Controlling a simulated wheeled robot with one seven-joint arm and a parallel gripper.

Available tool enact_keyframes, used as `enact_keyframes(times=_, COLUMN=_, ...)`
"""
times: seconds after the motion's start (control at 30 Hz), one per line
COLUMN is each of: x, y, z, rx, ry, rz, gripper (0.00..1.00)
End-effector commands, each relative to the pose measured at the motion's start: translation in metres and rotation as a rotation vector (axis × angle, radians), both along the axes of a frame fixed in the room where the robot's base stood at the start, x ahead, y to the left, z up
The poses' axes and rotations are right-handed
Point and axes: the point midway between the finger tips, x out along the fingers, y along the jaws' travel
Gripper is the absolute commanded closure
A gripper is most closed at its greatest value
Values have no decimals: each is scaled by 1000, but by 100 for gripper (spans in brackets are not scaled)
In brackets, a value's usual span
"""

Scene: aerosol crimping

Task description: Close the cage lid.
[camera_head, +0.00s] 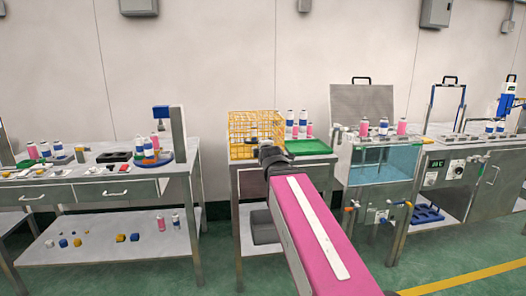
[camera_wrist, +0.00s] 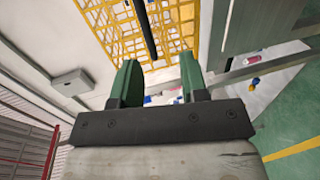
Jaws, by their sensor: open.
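The yellow wire cage (camera_head: 240,126) stands on the left part of a metal table, left of a green tray. Its yellow bars also fill the top of the wrist view (camera_wrist: 108,28). I cannot tell its lid from its walls, or how far open the lid stands. My gripper (camera_wrist: 157,66) is open, its two green fingers pointing towards the yellow bars with nothing held between them. A dark bar (camera_wrist: 144,28) crosses in front of the bars, just beyond the gap between the fingertips. In the head view my arm covers the cage's lower right front.
A water tank (camera_head: 385,165) with an upright grey mesh lid (camera_head: 350,101) is to the right. A workbench (camera_head: 30,188) is at left, with floor between it and the cage table.

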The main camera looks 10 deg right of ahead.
Motion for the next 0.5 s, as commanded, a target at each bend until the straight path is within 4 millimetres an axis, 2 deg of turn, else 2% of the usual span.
enact_keyframes(times=0.17, x=-12, y=2, z=3, rx=-1, ry=-2, rz=-1, gripper=60)
enact_keyframes(times=0.5, x=-13, y=3, z=4, rx=-1, ry=-3, rz=-1, gripper=60)
